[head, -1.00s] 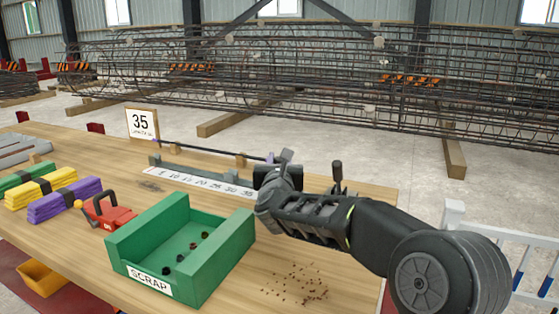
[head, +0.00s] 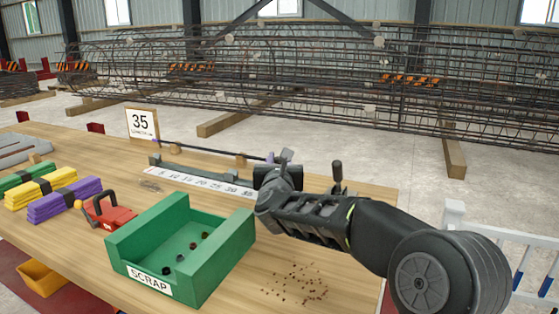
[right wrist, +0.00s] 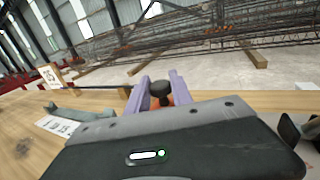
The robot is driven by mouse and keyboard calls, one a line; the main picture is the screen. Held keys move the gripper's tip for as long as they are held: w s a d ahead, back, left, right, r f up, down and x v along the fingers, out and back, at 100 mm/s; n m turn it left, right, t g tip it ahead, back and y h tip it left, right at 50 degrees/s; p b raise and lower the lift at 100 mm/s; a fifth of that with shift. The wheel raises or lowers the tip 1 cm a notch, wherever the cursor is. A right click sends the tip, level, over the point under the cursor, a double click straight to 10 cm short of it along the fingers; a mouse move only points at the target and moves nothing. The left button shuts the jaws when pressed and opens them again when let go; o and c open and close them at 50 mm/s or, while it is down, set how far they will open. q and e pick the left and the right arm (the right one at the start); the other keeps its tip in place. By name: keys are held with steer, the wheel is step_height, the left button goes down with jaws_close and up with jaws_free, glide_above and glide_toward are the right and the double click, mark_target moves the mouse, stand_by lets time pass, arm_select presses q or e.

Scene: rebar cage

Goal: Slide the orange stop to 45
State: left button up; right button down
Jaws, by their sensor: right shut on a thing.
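The orange stop (right wrist: 172,99) shows in the right wrist view as a small orange patch behind a black knob (right wrist: 160,90). My right gripper (right wrist: 160,82) is shut on it, with a lilac finger on each side. In the head view my right gripper (head: 279,162) is at the right end of the white scale (head: 202,183) and hides the stop. The scale's readable marks run from 5 to about 35; beyond that my gripper covers it. My left gripper is not in view.
A dark bar (head: 205,148) lies along the scale. A sign reading 35 (head: 142,123) stands at the back. A green scrap tray (head: 120,243), a red tool (head: 117,217) and coloured bundles (head: 62,202) are in front. Crumbs (head: 298,283) lie right of the tray.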

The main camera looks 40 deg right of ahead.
steer(key=shift+s+d+f+b, duration=0.15)
steer(key=shift+s+d+b, duration=0.05)
steer(key=shift+s+b, duration=0.2)
steer(key=s+b, duration=0.1)
steer(key=s+d+b, duration=0.1)
steer(key=s+b, duration=0.1)
steer(key=shift+s+d, duration=0.2)
steer(key=shift+d, duration=0.2)
steer(key=shift+s, duration=0.15)
steer(key=c, duration=1.2)
jaws_free()
steer(key=shift+o, duration=0.2)
